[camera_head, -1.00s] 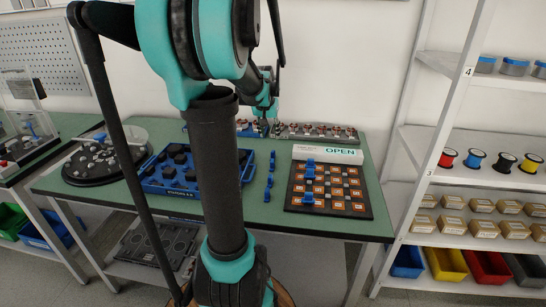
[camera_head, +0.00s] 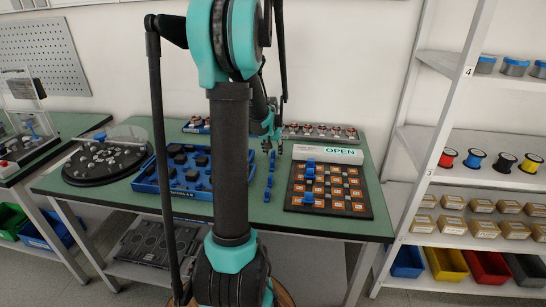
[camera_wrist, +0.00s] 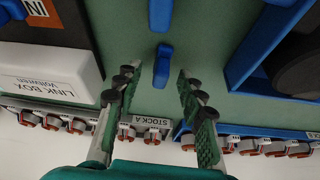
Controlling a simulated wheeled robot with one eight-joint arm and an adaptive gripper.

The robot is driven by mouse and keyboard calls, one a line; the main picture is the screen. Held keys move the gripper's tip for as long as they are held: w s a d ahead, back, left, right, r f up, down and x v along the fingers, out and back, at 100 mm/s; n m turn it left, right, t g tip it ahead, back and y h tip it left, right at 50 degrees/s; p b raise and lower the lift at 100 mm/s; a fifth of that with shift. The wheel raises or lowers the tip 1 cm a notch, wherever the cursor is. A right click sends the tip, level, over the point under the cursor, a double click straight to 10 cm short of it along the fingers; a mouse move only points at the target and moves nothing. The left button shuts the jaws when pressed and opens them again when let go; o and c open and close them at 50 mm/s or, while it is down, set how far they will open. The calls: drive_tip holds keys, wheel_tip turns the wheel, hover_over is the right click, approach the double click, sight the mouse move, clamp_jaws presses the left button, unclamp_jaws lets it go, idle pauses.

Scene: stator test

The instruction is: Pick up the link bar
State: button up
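Several blue link bars lie in a row on the green table between the blue tray and the dark board; one shows in the head view (camera_head: 268,183). In the wrist view the nearest link bar (camera_wrist: 163,66) lies between and just beyond my fingertips, and a second bar (camera_wrist: 160,14) lies farther up the picture. My gripper (camera_wrist: 159,72) is open and empty, one finger on either side of the nearest bar's line. In the head view my gripper (camera_head: 272,148) hangs over the far end of the row. Its height above the bar is hard to judge.
A white link box (camera_wrist: 45,68) lies left of my fingers in the wrist view, and a blue tray wall (camera_wrist: 243,55) is at right. The dark board (camera_head: 330,207) holds orange-marked squares and blue bars. Rows of copper-coloured parts (camera_head: 320,134) stand at the back.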

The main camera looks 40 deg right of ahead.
drive_tip(key=shift+f, duration=0.25)
drive_tip(key=shift+c, duration=0.3)
clamp_jaws()
drive_tip(key=shift+r, duration=0.1)
